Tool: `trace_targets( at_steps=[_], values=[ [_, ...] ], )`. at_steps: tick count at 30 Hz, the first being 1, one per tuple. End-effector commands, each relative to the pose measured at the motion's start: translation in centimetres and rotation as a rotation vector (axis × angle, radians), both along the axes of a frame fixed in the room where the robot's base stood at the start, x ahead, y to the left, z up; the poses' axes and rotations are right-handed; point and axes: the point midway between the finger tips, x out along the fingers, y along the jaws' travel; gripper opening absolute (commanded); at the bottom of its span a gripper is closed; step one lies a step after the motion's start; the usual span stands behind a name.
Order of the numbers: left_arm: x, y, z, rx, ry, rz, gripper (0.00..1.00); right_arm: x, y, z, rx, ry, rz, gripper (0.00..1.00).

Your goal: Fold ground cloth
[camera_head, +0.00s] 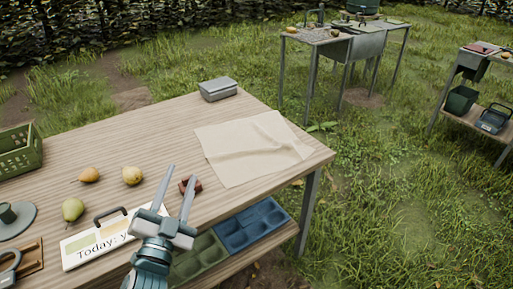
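A cream ground cloth (228,150) lies on the right part of the wooden table. It is mostly flat, with wrinkles and a raised or turned-over part toward its right side. My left gripper (181,183) is at the lower middle of the view, over the table's front edge, to the left of and nearer than the cloth. Its two fingers are spread apart with nothing between them, and it is apart from the cloth. My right gripper is not in view.
The wooden table (150,135) holds a grey box (218,89) behind the cloth, pears (73,209), a sign (98,243) and a green crate (20,152). A small dark red object (191,185) is beside my fingers. Blue (250,227) and green trays sit on the lower shelf.

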Motion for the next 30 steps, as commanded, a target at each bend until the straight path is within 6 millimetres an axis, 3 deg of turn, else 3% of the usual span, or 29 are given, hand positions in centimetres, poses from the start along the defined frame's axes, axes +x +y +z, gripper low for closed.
trace_targets(
  at_steps=[1, 3, 6, 9, 24, 30],
  values=[
    [-0.7, 1.5, -3.2, -0.052, 0.116, 0.046, 0.36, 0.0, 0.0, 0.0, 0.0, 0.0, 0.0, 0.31],
    [-2.0, 3.2, -7.4, -0.115, 0.274, 0.105, 0.36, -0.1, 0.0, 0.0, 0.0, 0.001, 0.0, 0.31],
    [-4.1, 4.7, -12.2, -0.179, 0.455, 0.165, 0.36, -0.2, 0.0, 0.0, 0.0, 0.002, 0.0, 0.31],
    [-6.4, 5.5, -15.7, -0.222, 0.593, 0.206, 0.36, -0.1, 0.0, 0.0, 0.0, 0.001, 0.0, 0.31],
    [-17.2, 6.1, -28.6, -0.339, 1.102, 0.311, 0.36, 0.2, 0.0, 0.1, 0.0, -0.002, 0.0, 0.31],
    [-17.6, 5.3, -33.2, -0.349, 1.167, 0.302, 0.36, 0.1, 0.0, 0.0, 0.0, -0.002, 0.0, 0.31]
  ],
)
